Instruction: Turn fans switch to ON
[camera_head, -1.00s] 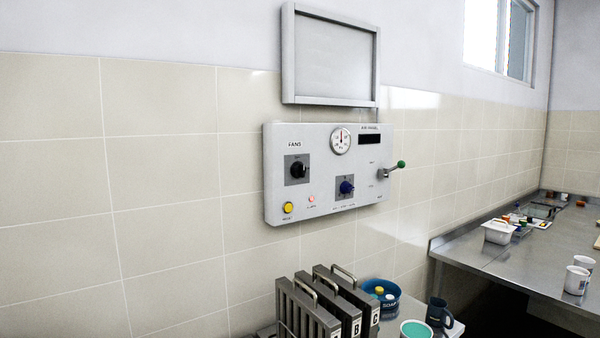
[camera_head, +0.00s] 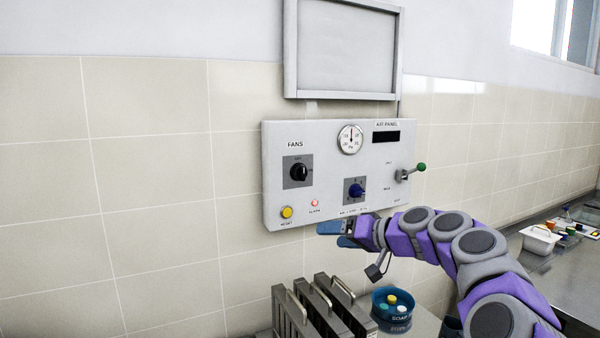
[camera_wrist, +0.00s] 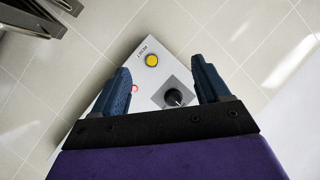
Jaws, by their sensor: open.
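The fans switch (camera_head: 299,172) is a black rotary knob on a grey square plate, under the FANS label at the left of the white wall panel (camera_head: 335,180). In the wrist view the black knob (camera_wrist: 173,98) shows between my two blue fingers, nearer the right one, with a gap on both sides. Its pointer setting is too small to read surely. My gripper (camera_head: 331,235) is open and empty, below and right of the switch at the panel's lower edge in the head view. No contact with the knob shows.
A yellow reset button (camera_head: 286,212) and red alarm lamp (camera_head: 315,203) sit below the switch. A blue knob (camera_head: 356,190), a gauge (camera_head: 350,139) and a green-tipped lever (camera_head: 412,171) are to its right. Upright metal filters (camera_head: 318,310) and a blue tub (camera_head: 392,303) stand below.

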